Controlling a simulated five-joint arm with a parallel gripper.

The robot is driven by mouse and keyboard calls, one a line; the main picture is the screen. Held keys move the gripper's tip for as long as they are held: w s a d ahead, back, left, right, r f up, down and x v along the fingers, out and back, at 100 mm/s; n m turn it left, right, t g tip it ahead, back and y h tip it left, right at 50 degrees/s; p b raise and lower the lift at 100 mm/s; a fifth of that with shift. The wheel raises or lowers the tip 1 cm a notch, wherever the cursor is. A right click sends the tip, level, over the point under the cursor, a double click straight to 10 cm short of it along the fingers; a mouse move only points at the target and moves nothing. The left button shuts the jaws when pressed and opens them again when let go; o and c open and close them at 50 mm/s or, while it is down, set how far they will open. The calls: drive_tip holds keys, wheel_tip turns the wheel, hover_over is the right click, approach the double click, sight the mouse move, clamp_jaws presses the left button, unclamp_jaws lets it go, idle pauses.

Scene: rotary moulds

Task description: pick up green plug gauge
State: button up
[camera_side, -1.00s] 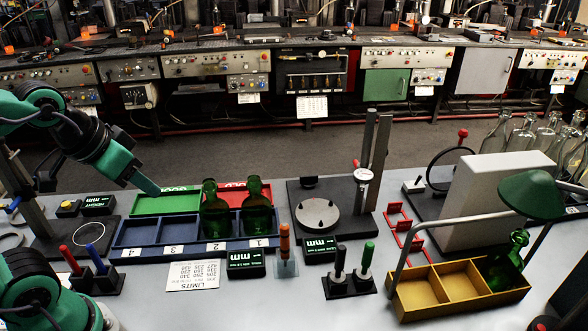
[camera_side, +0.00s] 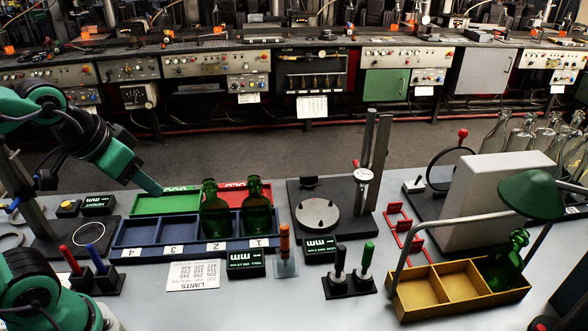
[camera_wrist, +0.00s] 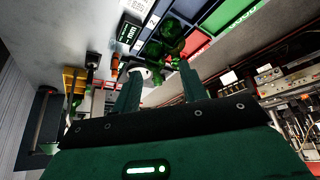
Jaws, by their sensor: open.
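The green plug gauge (camera_side: 367,256) stands upright in a black two-place holder (camera_side: 352,288) near the front middle of the bench in the side view. A black-handled gauge (camera_side: 340,262) stands beside it in the same holder. My gripper (camera_side: 158,190) is far to the left of it, above the left end of the trays. In the wrist view my gripper (camera_wrist: 160,82) shows two spread fingers with nothing held between them. I cannot pick out the green gauge for certain in the wrist view.
Two green bottles (camera_side: 216,215) stand in the blue divided tray (camera_side: 150,232). An orange-handled gauge (camera_side: 284,240) stands left of the black holder. A yellow crate (camera_side: 408,300) with a handle and a green bottle stands to its right. A dial-gauge stand (camera_side: 335,225) rises behind it.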

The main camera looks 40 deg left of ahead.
drive_tip(key=w+d+r+g, duration=0.25)
drive_tip(key=w+d, duration=0.35)
drive_tip(key=w, duration=0.3)
drive_tip(key=m+g, duration=0.2)
drive_tip(key=g, duration=0.1)
hover_over(370, 244)
drive_tip(key=f, duration=1.1)
drive_tip(key=shift+s+a+f, duration=0.15)
drive_tip(key=shift+a+f, duration=0.05)
drive_tip(key=shift+f, duration=0.15)
drive_tip(key=shift+d+f, duration=0.3)
drive_tip(key=shift+d, duration=0.1)
drive_tip(key=shift+f, duration=1.3)
drive_tip(key=shift+f, duration=0.1)
drive_tip(key=shift+a+f, duration=0.2)
drive_tip(key=shift+f, duration=2.3)
